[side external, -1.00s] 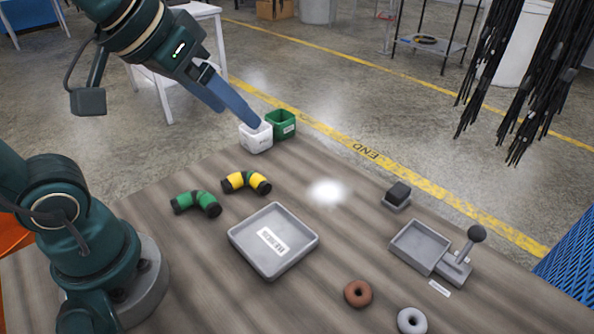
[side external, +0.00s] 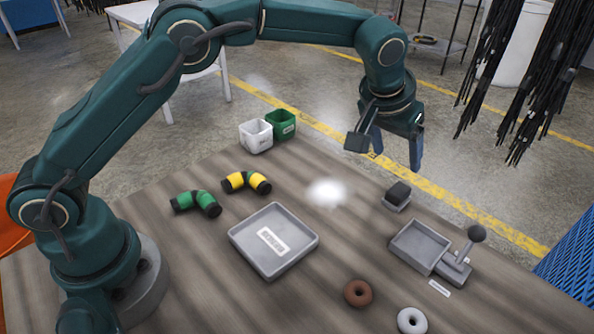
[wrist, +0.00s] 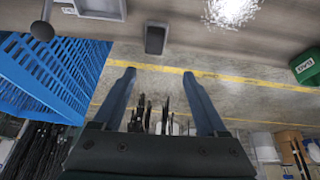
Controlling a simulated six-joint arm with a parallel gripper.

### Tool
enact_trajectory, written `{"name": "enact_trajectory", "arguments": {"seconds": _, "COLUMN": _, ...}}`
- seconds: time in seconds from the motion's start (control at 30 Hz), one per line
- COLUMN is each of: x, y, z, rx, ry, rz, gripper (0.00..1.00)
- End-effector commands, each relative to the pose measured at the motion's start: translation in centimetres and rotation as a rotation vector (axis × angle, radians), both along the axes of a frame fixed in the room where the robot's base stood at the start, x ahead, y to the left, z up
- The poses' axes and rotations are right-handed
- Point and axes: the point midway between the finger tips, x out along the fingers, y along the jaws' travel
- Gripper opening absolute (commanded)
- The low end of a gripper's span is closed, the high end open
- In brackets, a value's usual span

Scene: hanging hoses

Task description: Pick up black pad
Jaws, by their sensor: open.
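The black pad (side external: 398,191) is a small dark block resting on a light grey base (side external: 397,204) on the right part of the table. In the wrist view the black pad (wrist: 155,39) shows near the top centre, beyond the fingertips. My gripper (side external: 397,160) is above the table's far edge, over and slightly behind the pad, with its fingers pointing down. In the wrist view my gripper (wrist: 159,72) has its two blue fingers spread apart with nothing between them.
A grey tray with a knob-topped lever (side external: 420,247) stands right of the pad. A large grey tray (side external: 273,241) is mid-table.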

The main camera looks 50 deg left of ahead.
Motion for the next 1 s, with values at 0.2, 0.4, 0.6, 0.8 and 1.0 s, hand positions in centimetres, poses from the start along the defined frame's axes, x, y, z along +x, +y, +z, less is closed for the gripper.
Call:
{"name": "enact_trajectory", "arguments": {"seconds": 0.2, "x": -1.0, "y": -1.2, "z": -4.2, "rx": 0.029, "ry": 0.075, "rz": -0.033, "gripper": 0.75}}
{"name": "enact_trajectory", "arguments": {"seconds": 0.4, "x": -0.4, "y": -1.3, "z": -6.1, "rx": 0.03, "ry": 0.079, "rz": -0.036, "gripper": 0.75}}
{"name": "enact_trajectory", "arguments": {"seconds": 0.6, "x": 0.5, "y": -1.3, "z": -8.0, "rx": 0.028, "ry": 0.076, "rz": -0.036, "gripper": 0.75}}
{"name": "enact_trajectory", "arguments": {"seconds": 0.8, "x": 0.8, "y": -1.3, "z": -8.7, "rx": 0.027, "ry": 0.075, "rz": -0.037, "gripper": 0.75}}
{"name": "enact_trajectory", "arguments": {"seconds": 1.0, "x": 0.9, "y": -1.3, "z": -8.7, "rx": 0.028, "ry": 0.074, "rz": -0.037, "gripper": 0.75}}
